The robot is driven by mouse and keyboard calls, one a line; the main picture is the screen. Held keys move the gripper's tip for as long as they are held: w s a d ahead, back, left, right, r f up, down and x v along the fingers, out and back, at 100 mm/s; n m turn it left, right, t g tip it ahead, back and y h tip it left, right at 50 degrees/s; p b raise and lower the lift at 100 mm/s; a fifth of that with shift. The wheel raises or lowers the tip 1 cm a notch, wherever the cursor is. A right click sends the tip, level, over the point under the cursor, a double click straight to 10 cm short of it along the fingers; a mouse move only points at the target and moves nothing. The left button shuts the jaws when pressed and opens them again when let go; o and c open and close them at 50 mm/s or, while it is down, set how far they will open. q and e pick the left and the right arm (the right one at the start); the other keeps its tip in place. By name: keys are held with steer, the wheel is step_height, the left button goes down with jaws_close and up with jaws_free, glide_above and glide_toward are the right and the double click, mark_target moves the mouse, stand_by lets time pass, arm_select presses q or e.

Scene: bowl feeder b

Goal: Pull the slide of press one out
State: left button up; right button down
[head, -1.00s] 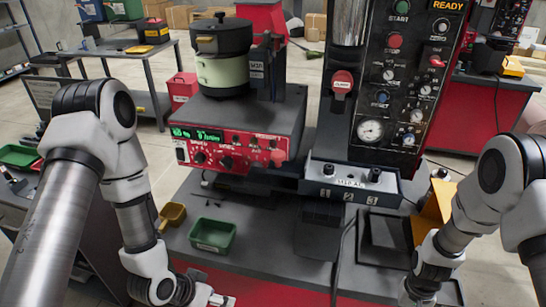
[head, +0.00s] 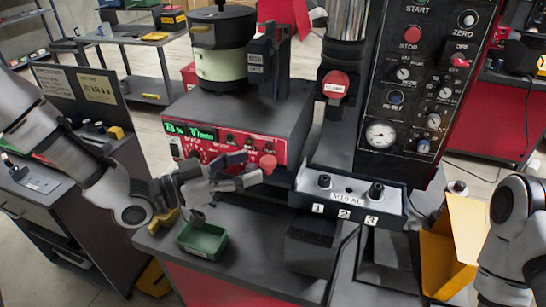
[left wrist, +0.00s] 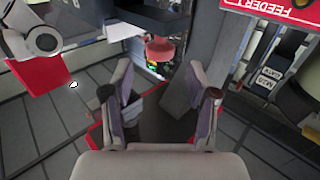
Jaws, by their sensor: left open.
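The press (head: 345,130) stands right of centre in the head view, with a red knob (head: 336,85) on its column and a front ledge (head: 345,198) with two black knobs and the numbers 1, 2 and 3. A dark block (head: 310,248) sits below the number 1. I cannot tell which part is the slide. My left gripper (head: 256,168) is open and empty, in front of the red feeder panel and left of the ledge. In the left wrist view its fingers (left wrist: 163,88) are spread, with a red round part (left wrist: 160,48) beyond them. My right gripper is out of view.
The feeder box (head: 260,105) carries a pale green bowl (head: 222,64). A green tray (head: 203,241) lies below my left gripper. A yellow panel (head: 460,240) stands by my right arm. The black control panel (head: 425,80) rises behind the ledge.

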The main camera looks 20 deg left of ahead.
mark_target(268, 159)
arm_select(q)
steer(key=p+x, duration=0.1)
steer(key=x, duration=0.5)
steer(key=shift+f, duration=0.1)
steer(key=shift+s+a, duration=0.3)
steer(key=shift+a, duration=0.1)
steer(key=shift+w+d, duration=0.1)
jaws_close()
